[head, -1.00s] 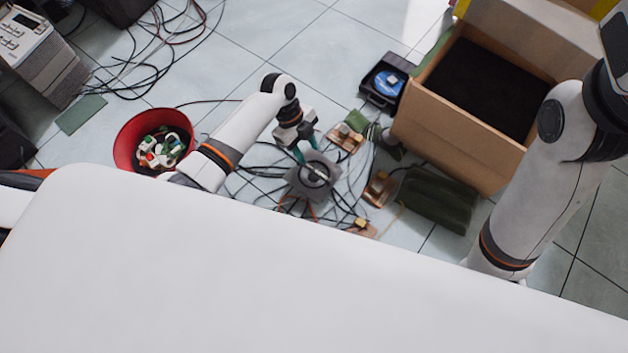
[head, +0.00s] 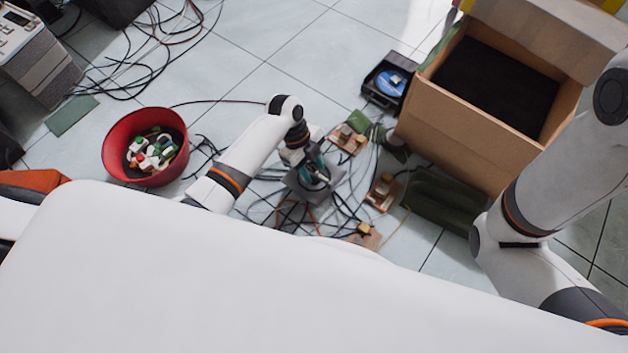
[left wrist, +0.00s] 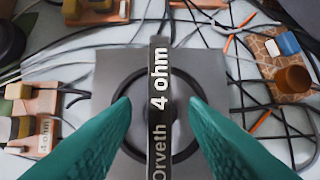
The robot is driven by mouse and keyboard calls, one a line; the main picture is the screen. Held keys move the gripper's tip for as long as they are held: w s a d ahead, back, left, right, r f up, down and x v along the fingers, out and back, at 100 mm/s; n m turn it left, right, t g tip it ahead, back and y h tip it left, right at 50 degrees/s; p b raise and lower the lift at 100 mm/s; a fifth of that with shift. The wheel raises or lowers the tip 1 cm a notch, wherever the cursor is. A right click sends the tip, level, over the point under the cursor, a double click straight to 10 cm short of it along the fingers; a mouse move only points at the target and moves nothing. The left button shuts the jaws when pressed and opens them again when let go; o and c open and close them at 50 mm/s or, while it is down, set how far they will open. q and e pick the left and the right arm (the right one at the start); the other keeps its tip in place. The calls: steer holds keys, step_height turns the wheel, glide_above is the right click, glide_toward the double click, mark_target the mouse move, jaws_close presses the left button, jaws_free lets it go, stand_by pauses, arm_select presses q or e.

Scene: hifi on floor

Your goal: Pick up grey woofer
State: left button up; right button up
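The grey woofer (head: 314,181) lies on the floor among cables, in the middle of the head view. In the left wrist view the woofer (left wrist: 110,85) is a square grey plate with a dark ring and a dark bar across it marked "Orveth 4 ohm". My left gripper (head: 316,168) is right over it, pointing down. In the left wrist view the teal fingers (left wrist: 160,125) are apart, one on each side of the bar, with gaps between. In the head view my left arm hides part of the woofer. My right gripper is not in view; only its arm shows at the right.
Cables (head: 290,213) and small circuit boards (head: 383,192) lie around the woofer. A red bowl (head: 117,140) of small parts stands left. An open cardboard box (head: 450,125), a black disc drive (head: 387,82) and a green block (head: 440,200) are to the right. Bare tiles lie behind.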

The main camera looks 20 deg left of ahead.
arm_select(q)
steer(key=shift+f, duration=0.25)
stand_by(0.5)
jaws_close()
stand_by(1.3)
steer(key=shift+r, duration=0.1)
